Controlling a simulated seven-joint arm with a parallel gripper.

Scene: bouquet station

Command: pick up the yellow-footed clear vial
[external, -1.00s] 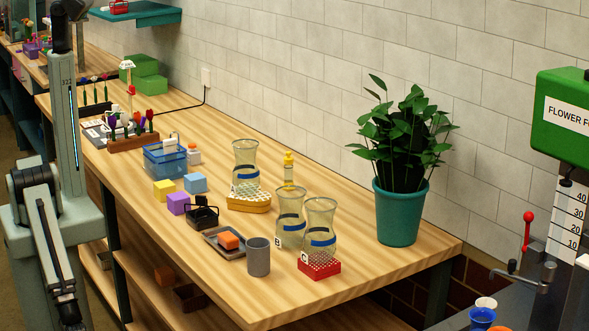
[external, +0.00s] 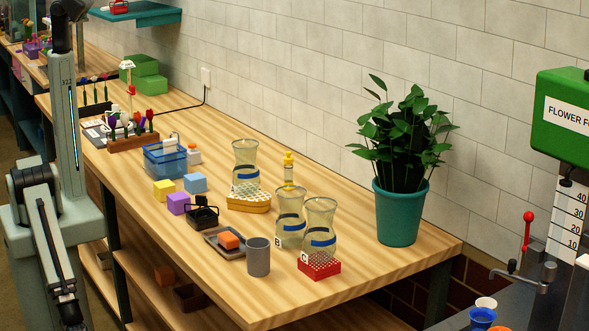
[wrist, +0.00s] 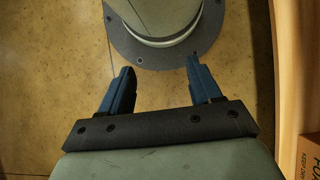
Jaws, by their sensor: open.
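A clear glass vessel with a blue band (external: 245,160) stands upright at the yellow perforated block (external: 250,204), near the wall side of the bench. Whether it stands on the block or just behind it is hard to tell. Two similar clear vessels stand nearer: one marked B (external: 290,222), and one marked C (external: 320,222) at a red perforated block (external: 320,269). My gripper (wrist: 160,66) is open and empty in the wrist view, over the floor beside the bench and well away from the vessels. None of the vessels shows in the wrist view.
A yellow-topped bottle (external: 288,170) stands close right of the far vessel. A potted plant (external: 398,215) is at the right. The bench's front-left strip is clear.

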